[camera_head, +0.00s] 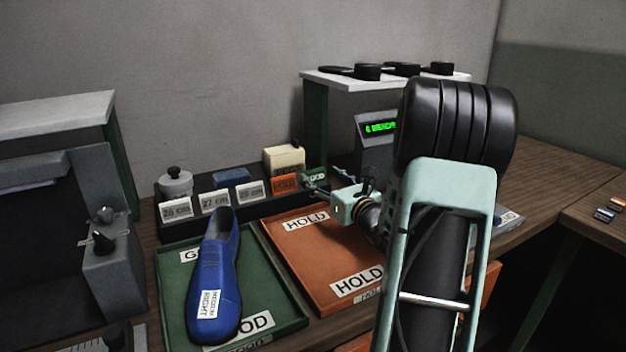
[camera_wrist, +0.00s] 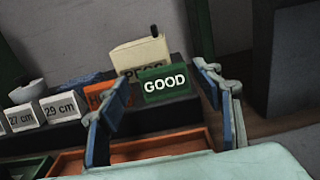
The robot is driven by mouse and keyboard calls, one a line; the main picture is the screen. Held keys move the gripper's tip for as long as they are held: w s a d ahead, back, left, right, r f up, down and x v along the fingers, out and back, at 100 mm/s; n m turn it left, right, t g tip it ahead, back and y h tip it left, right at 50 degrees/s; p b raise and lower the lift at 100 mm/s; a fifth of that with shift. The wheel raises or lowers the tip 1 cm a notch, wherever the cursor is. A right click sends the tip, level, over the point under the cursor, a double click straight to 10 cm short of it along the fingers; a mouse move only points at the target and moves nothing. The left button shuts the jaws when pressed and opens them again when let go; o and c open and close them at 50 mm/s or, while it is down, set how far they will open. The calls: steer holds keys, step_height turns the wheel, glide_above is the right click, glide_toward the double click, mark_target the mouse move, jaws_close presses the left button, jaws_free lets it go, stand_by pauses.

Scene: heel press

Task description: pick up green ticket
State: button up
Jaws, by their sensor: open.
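The green ticket (camera_wrist: 165,85), marked GOOD, stands upright at the right end of the dark rack in the wrist view. It lies between the two spread fingers of my gripper (camera_wrist: 165,105), and I see no contact with either finger. In the head view the green ticket (camera_head: 317,174) shows only partly, beside the fingers of my gripper (camera_head: 318,188). The orange ticket (camera_head: 285,184) stands just left of it; in the wrist view my left finger partly covers that orange ticket (camera_wrist: 97,99).
A dark rack (camera_head: 240,216) holds size cards and a cream block (camera_head: 284,159). In front lie a green tray (camera_head: 266,290) with a blue shoe (camera_head: 217,280), and an orange HOLD tray (camera_head: 318,262). A grey display unit (camera_head: 372,150) stands behind my arm, near a shelf (camera_head: 316,110).

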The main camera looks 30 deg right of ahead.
mark_target(314, 170)
steer(key=w, duration=0.3)
steer(key=shift+w+d+f, duration=0.1)
steer(key=shift+w+d, duration=0.05)
steer(key=shift+d, duration=0.05)
steer(key=shift+c, duration=0.2)
steer(key=c, duration=0.5)
